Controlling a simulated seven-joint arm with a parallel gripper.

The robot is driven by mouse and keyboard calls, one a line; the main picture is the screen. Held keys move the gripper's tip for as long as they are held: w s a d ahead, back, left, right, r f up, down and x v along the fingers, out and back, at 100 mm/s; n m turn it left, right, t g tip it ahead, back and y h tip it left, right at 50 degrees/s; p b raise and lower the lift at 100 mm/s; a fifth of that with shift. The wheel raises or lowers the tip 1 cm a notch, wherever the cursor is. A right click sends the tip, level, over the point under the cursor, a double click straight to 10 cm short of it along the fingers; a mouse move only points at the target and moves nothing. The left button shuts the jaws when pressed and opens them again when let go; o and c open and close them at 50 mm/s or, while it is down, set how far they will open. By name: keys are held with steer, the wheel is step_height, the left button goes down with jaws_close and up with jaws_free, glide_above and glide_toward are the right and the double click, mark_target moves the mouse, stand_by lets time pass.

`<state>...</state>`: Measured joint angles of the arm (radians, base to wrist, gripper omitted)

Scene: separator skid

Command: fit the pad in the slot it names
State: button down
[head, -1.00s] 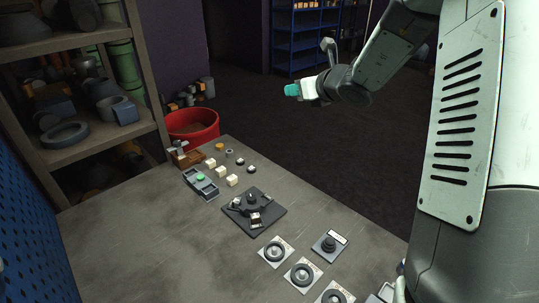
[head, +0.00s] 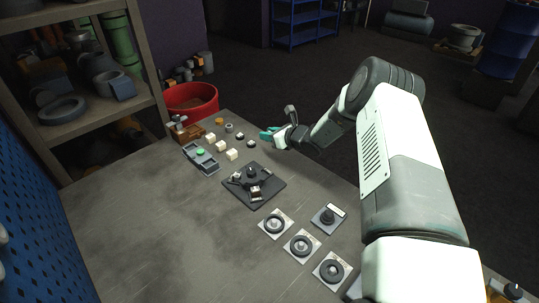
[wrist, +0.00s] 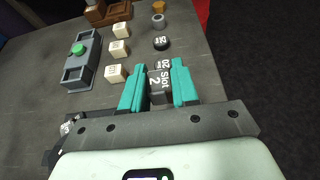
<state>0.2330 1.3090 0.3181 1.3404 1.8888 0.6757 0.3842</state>
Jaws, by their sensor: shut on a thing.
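My gripper (head: 267,134) is over the far right part of the table in the head view. In the wrist view its teal fingers (wrist: 160,82) are shut on a dark grey pad (wrist: 159,88) with "Slot 2" printed in white. A dark square fixture (head: 266,201) lies on the table with a central hub, arms around it and a pale piece near its front; its slots are too small to make out. The pad is away from this fixture, whose slot labels I cannot read.
Pale cubes (wrist: 115,74) and a grey tray with a green button (wrist: 90,42) lie left of my gripper. A dark round piece (wrist: 162,43) and a grey ring (wrist: 158,20) lie ahead. Round parts on square plates (head: 301,245) line the front right. The left tabletop is clear.

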mark_target(270, 157)
steer(key=shift+f, duration=4)
steer(key=c, duration=0.8)
jaws_free()
steer(key=shift+f, duration=0.15)
steer(key=shift+c, duration=0.2)
steer(key=shift+r, duration=0.2)
steer(key=shift+s+d+r, duration=0.1)
steer(key=shift+s+d, duration=0.05)
steer(key=shift+d, duration=0.15)
steer(key=v, duration=1.1)
steer(key=shift+s+r, duration=0.1)
steer(key=shift+s, duration=0.1)
